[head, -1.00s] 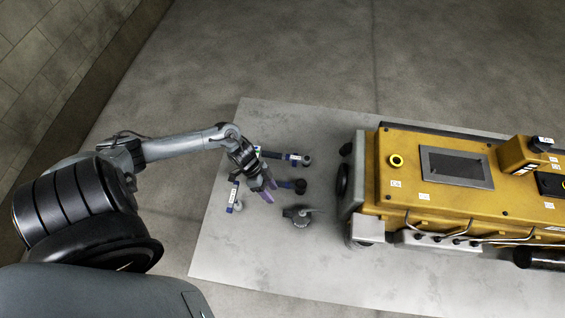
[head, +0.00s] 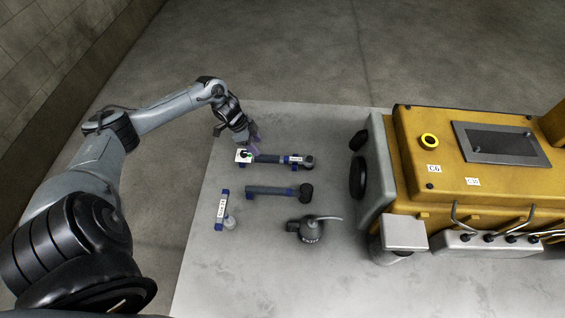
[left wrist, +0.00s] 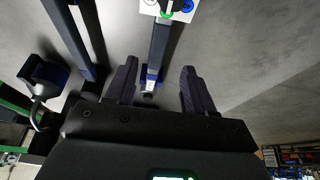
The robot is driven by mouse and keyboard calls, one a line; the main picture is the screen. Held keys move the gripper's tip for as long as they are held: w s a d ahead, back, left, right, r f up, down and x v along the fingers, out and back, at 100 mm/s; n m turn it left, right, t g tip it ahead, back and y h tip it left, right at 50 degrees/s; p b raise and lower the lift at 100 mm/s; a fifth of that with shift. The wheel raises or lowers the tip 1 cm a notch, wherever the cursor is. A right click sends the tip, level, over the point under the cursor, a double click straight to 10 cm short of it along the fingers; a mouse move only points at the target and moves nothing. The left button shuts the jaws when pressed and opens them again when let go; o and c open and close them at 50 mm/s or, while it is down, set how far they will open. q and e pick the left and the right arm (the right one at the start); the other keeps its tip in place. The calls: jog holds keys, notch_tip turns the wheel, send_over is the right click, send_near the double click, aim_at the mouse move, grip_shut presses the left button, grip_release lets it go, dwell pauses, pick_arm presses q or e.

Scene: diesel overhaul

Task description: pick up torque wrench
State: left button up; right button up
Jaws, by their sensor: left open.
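Two long dark tools with round black heads lie in blue holders on the table. The far one (head: 272,159), with a white tag at its left end, and the near one (head: 270,191) lie roughly parallel; I cannot tell for certain which is the torque wrench. My left gripper (head: 251,141) is open and empty, over the left part of the far tool. In the left wrist view, that tool (left wrist: 156,50) runs lengthwise between the two spread fingers (left wrist: 158,72), apart from them. The near tool (left wrist: 88,35) is left of the fingers. My right gripper is not in view.
A small labelled item in a blue holder (head: 220,207) and a grey oil can (head: 311,231) sit nearer on the grey table (head: 225,265). A large yellow engine (head: 450,190) fills the right side. Bare table lies between tools and engine.

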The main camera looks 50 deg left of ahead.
aim_at(267, 157)
pick_arm(q)
jog(key=b+x, duration=0.1)
jog(key=x, duration=0.3)
jog(key=shift+d+f+b, duration=0.1)
jog(key=shift+d+b, duration=0.05)
jog(key=shift+b, duration=0.15)
jog(key=b+x, duration=0.3)
jog(key=x, duration=0.1)
jog(key=shift+w+d, duration=0.1)
jog(key=shift+w, duration=0.05)
jog(key=shift+w+d+f, duration=0.15)
jog(key=shift+d+f, duration=0.1)
jog(key=shift+f, duration=0.25)
jog(key=shift+a, duration=0.1)
jog(key=shift+c, duration=0.4)
grip_shut()
jog(key=shift+r, duration=0.15)
